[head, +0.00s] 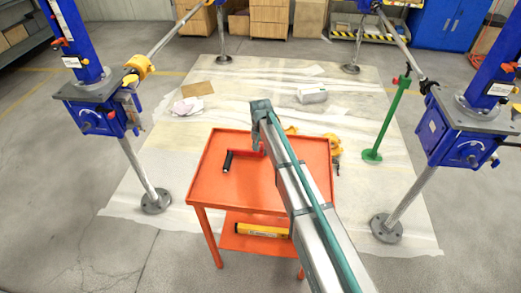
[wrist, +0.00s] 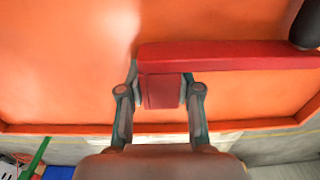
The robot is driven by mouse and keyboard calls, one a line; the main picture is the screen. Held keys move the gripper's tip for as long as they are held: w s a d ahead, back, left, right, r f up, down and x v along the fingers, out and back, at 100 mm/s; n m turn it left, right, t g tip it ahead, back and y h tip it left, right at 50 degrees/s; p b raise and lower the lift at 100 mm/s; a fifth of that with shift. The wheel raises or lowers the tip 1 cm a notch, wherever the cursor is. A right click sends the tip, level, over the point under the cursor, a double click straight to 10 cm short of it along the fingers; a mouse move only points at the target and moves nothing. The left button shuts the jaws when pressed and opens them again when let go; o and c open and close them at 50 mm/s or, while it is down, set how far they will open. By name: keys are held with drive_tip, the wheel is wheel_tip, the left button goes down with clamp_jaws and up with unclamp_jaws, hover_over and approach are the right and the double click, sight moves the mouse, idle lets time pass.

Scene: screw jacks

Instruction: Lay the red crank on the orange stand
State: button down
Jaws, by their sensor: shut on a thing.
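The orange stand (head: 213,184) is a tray-topped cart in the middle of the head view; its surface fills most of the wrist view (wrist: 60,60). The red crank (wrist: 225,56) has a straight red arm, a short red end block and a black handle (head: 227,161). My gripper (wrist: 160,95) has its two fingers closed on either side of the crank's end block. The crank is over the stand's top, with its handle to the left in the head view. I cannot tell whether the crank touches the tray.
Blue screw jacks stand at left (head: 90,112) and right (head: 465,135). A green post stand (head: 388,120) is right of the cart. A yellow object (head: 262,230) lies on the cart's lower shelf. The tray's left part is mostly clear.

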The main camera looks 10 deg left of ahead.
drive_tip(key=shift+s+d+f, duration=0.1)
drive_tip(key=shift+s+f, duration=0.1)
drive_tip(key=shift+f, duration=0.25)
drive_tip(key=shift+s+d+f, duration=0.1)
drive_tip(key=shift+s+f, duration=0.1)
drive_tip(key=shift+f, duration=0.25)
drive_tip(key=c, duration=1.1)
unclamp_jaws()
drive_tip(key=o, duration=0.4)
drive_tip(key=shift+w+a+f, duration=0.15)
drive_tip(key=shift+w+f, duration=0.1)
drive_tip(key=shift+f, duration=0.1)
drive_tip(key=shift+r, duration=0.25)
